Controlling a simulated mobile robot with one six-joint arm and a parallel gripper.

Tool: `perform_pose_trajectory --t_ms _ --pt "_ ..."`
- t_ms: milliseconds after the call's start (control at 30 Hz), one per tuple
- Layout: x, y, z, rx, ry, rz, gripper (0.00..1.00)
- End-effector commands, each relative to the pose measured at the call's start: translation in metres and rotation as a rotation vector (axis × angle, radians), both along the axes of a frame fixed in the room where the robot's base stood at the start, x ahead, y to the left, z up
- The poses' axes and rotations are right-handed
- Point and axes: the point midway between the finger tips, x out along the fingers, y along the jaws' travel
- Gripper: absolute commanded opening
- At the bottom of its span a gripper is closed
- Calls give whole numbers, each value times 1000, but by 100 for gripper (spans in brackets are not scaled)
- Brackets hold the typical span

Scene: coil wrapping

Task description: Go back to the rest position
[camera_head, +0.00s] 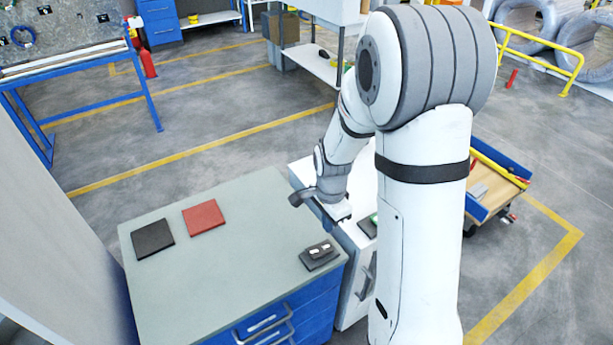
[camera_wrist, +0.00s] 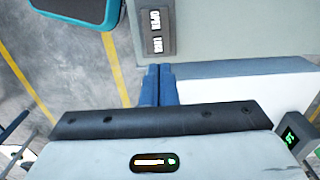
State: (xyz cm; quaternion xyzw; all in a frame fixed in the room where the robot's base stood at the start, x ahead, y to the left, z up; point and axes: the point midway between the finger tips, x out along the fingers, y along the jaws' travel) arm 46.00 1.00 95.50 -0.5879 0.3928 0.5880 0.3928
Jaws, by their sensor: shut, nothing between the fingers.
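My gripper (camera_head: 330,222) hangs at the end of my bent arm, above the white cabinet and just off the right edge of the bench. In the wrist view its two blue fingers (camera_wrist: 158,83) are together with nothing between them. The bench (camera_head: 225,230) has a grey-green top and blue drawers. A dark block with two white labels (camera_head: 318,255) lies near its front right corner. In the wrist view this block (camera_wrist: 154,32) is just beyond the fingertips, apart from them as far as I can tell.
A black square (camera_head: 152,238) and a red square (camera_head: 204,217) lie flat on the bench. The white cabinet (camera_head: 305,173) stands beside it, partly hidden by my arm. A cart (camera_head: 490,190) is at the right. Open floor (camera_head: 230,105) with yellow lines lies behind.

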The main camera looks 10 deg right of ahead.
Motion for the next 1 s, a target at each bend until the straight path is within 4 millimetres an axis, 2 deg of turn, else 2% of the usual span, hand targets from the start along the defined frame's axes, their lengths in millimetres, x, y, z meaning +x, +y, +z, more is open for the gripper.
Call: perform_pose_trajectory --t_ms 167,267,367,500,700,900,1000 --pt "-1 0 4 0 -5 13 0" --pt "-5 -1 20 -1 -22 68 0" --pt "-15 -2 46 -3 -52 172 0" --pt "-37 -4 88 -18 -101 364 0" --pt "-75 -6 138 -54 -164 640 0" --pt "-119 -8 174 -108 -219 908 0" --pt "-138 -9 185 -136 -238 1020 0"
